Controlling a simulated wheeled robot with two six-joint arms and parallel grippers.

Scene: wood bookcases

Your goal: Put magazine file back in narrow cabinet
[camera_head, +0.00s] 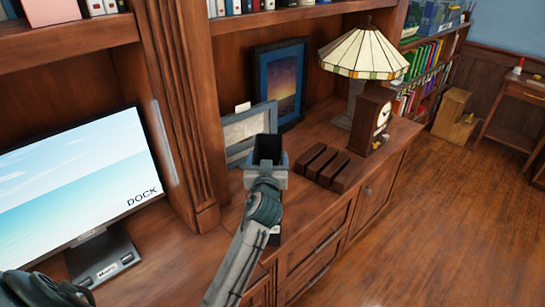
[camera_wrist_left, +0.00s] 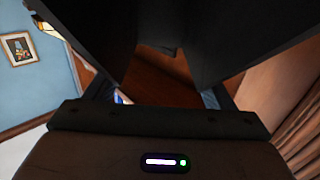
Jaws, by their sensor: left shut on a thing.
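My left gripper (camera_head: 267,172) is over the counter in the head view, shut on a dark, open-topped magazine file (camera_head: 269,147). The file is held upright above the wood counter, in front of a grey framed picture. In the left wrist view the dark file (camera_wrist_left: 215,40) fills the top, between the fingers of my left gripper (camera_wrist_left: 160,92). Its lower part is hidden by the gripper in the head view. I cannot tell which unit is the narrow cabinet; a bookcase (camera_head: 433,55) with coloured books stands at the back right. My right gripper is not seen.
A dark slotted wooden block (camera_head: 324,168) lies right of the gripper. Beyond it stand a clock (camera_head: 371,122) and a stained-glass lamp (camera_head: 362,55). A framed sunset picture (camera_head: 281,85) leans behind. A monitor (camera_head: 80,185) stands left. The floor (camera_head: 430,220) at right is clear.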

